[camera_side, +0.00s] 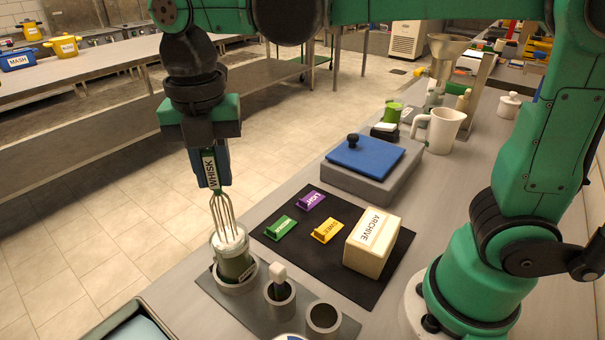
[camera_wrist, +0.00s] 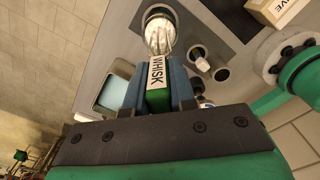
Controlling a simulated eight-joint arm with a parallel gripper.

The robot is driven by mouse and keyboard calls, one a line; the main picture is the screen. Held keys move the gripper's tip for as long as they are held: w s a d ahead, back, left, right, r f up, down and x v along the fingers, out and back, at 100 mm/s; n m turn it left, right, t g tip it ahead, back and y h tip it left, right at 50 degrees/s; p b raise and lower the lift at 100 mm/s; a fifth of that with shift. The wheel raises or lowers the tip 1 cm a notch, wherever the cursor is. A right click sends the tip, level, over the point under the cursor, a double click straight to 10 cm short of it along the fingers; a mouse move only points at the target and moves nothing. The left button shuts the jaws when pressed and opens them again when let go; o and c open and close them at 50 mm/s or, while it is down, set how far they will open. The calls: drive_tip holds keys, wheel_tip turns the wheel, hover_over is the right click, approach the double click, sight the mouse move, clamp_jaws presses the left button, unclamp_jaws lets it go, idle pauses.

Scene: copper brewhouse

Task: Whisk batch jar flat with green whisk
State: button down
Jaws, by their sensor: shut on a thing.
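My gripper (camera_side: 212,172) is shut on the green whisk (camera_side: 224,212), whose handle carries a WHISK label. The whisk points straight down, and its wire end is in the mouth of the batch jar (camera_side: 235,262). The jar is clear, holds green contents with a pale layer near the top, and stands upright in a round grey holder. In the wrist view the whisk handle (camera_wrist: 158,80) sits between my blue fingers, with its wires over the jar (camera_wrist: 163,36). The wire tips are hard to make out inside the jar.
Beside the jar, a holder cup (camera_side: 279,299) contains a white-topped tool, and another cup (camera_side: 324,318) looks empty. A black mat (camera_side: 380,270) bears purple, green and yellow tags and an ARCHIVE box (camera_side: 372,243). A blue-topped block (camera_side: 365,160) and white pitcher (camera_side: 445,130) stand behind.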

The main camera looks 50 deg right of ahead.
hover_over(233, 257)
drive_tip(key=w+d, duration=0.2)
drive_tip(key=shift+w+a+f, duration=0.1)
drive_tip(key=shift+a+f, duration=0.05)
drive_tip(key=shift+f, duration=1.2)
drive_tip(key=shift+w+a+f, duration=0.1)
drive_tip(key=shift+f, duration=1.2)
drive_tip(key=shift+a, duration=0.1)
drive_tip(key=shift+a, duration=0.4)
drive_tip(key=shift+d, duration=0.5)
drive_tip(key=shift+a, duration=0.15)
